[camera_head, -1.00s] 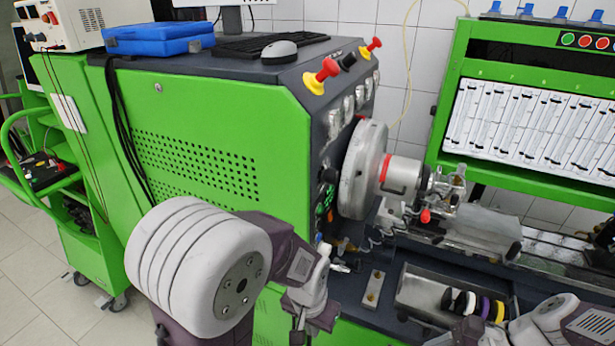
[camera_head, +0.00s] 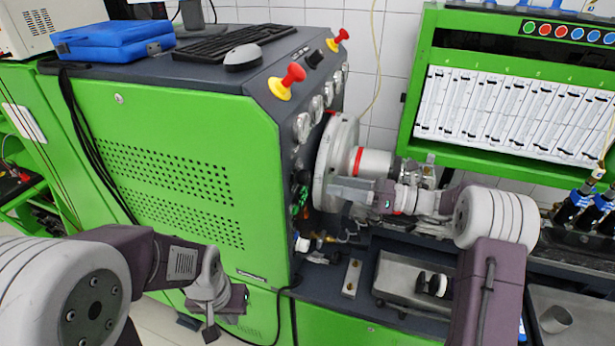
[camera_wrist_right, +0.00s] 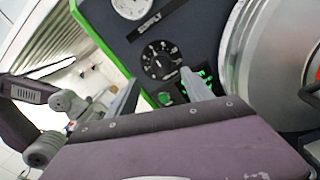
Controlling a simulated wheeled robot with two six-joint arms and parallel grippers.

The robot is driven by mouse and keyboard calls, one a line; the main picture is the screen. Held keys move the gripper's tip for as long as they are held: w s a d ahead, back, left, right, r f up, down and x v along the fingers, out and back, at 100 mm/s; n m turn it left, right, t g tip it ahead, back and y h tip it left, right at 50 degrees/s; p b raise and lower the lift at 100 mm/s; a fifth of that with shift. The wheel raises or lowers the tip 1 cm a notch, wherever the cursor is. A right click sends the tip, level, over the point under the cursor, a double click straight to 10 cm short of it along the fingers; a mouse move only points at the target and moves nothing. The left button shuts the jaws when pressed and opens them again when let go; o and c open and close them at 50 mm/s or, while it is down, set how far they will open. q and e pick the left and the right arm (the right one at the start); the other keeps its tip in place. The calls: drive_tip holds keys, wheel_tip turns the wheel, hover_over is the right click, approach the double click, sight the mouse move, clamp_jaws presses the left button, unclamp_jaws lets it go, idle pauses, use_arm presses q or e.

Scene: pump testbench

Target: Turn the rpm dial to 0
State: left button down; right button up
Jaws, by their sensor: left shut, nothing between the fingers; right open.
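The rpm dial (camera_wrist_right: 160,60) is a round black dial with white marks on the dark panel. It shows in the right wrist view, between and just beyond the fingertips of my right gripper (camera_wrist_right: 160,78). The fingers are spread with nothing between them; whether one touches the dial I cannot tell. In the head view my right gripper (camera_head: 345,190) reaches left in front of the large metal disc, toward the panel edge. The dial's pointer setting is too small to read. My left gripper (camera_head: 213,318) is shut and empty, hanging low before the green cabinet.
The metal disc (camera_head: 333,160) stands close beside the right gripper. A white gauge (camera_wrist_right: 132,8) and green buttons (camera_wrist_right: 205,75) flank the dial. A metal tray (camera_head: 400,275) lies on the bench below. Red-and-yellow knobs (camera_head: 287,82) stand on the cabinet top.

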sight(309, 179)
drive_tip(key=p+x, duration=0.2)
drive_tip(key=x, duration=0.5)
drive_tip(key=shift+w+a, duration=0.2)
drive_tip(key=shift+a, duration=0.35)
clamp_jaws()
